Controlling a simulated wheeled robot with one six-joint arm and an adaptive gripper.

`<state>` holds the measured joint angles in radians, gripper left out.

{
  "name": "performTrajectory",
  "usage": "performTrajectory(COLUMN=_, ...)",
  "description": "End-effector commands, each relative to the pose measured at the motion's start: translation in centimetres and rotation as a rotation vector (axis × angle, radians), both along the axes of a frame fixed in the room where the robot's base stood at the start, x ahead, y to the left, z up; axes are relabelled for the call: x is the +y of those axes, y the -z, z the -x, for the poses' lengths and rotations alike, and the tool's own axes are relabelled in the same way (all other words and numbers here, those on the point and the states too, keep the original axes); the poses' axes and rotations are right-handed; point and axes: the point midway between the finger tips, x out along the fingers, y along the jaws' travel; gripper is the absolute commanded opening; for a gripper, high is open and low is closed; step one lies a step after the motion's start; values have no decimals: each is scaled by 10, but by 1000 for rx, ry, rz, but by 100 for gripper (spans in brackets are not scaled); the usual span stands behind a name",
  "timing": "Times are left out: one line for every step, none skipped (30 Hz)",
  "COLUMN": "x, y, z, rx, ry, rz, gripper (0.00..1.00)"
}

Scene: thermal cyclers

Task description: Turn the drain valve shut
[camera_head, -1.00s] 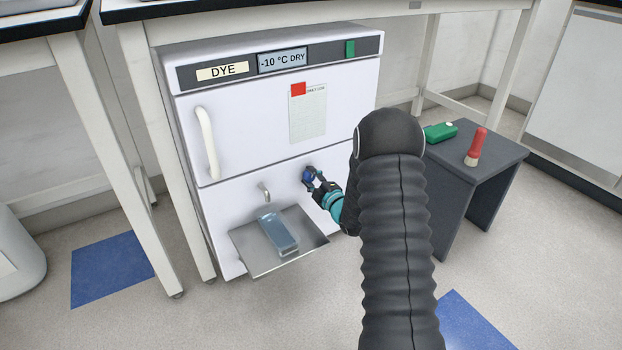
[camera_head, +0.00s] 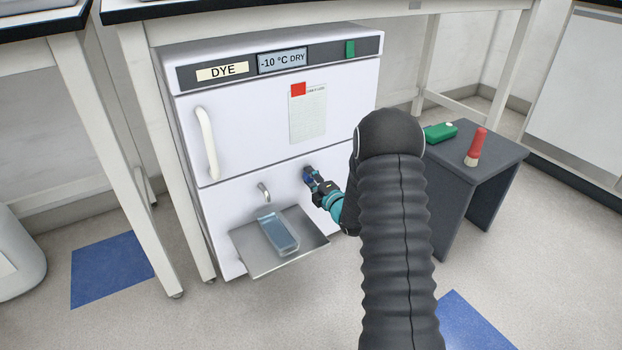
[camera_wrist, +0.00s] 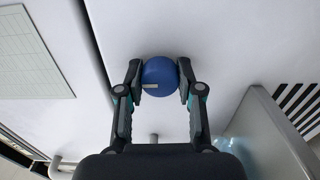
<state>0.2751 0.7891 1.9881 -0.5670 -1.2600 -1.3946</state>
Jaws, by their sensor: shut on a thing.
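The drain valve is a round blue knob (camera_wrist: 158,76) with a pale mark, on the white front of the freezer (camera_head: 222,208). In the wrist view my gripper (camera_wrist: 160,82) has a finger on each side of the knob and is shut on it. In the head view my gripper (camera_head: 312,178) reaches the lower panel from the right and mostly hides the knob. A small metal spout (camera_head: 264,192) sticks out left of the valve. Below the spout a clear bluish container (camera_head: 279,234) sits on a metal drip tray (camera_head: 258,262).
The freezer has a white door handle (camera_head: 206,143), a DYE label, a "-10 °C DRY" display and a posted sheet (camera_head: 308,118). A dark side table (camera_head: 500,157) at right holds a green box (camera_head: 440,132) and a red-handled brush (camera_head: 477,146). Bench legs stand close at left.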

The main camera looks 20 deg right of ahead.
Motion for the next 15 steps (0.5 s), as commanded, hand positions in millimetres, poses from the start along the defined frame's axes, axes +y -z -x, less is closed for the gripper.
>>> performTrajectory(x=1, y=1, z=0, rx=1, ry=-1, rz=0, gripper=1)
performTrajectory(x=1, y=1, z=0, rx=1, ry=-1, rz=0, gripper=1)
performTrajectory(x=1, y=1, z=0, rx=1, ry=-1, rz=0, gripper=1)
performTrajectory(x=1, y=1, z=0, rx=1, ry=-1, rz=0, gripper=1)
performTrajectory(x=1, y=1, z=0, rx=1, ry=-1, rz=0, gripper=1)
performTrajectory(x=1, y=1, z=0, rx=1, ry=-1, rz=0, gripper=41)
performTrajectory(x=1, y=1, z=0, rx=1, ry=-1, rz=0, gripper=49)
performTrajectory(x=1, y=1, z=0, rx=1, ry=-1, rz=0, gripper=56)
performTrajectory(x=0, y=1, z=0, rx=1, ry=-1, rz=-1, gripper=62)
performTrajectory(x=0, y=1, z=0, rx=1, ry=-1, rz=-1, gripper=62)
performTrajectory(x=0, y=1, z=0, rx=1, ry=-1, rz=-1, gripper=62)
performTrajectory(x=0, y=1, z=0, rx=1, ry=-1, rz=-1, gripper=62)
performTrajectory(x=0, y=0, z=0, rx=1, ry=-1, rz=-1, gripper=62)
performTrajectory(x=0, y=0, z=0, rx=1, ry=-1, rz=-1, gripper=62)
performTrajectory(x=0, y=0, z=0, rx=1, ry=-1, rz=-1, gripper=62)
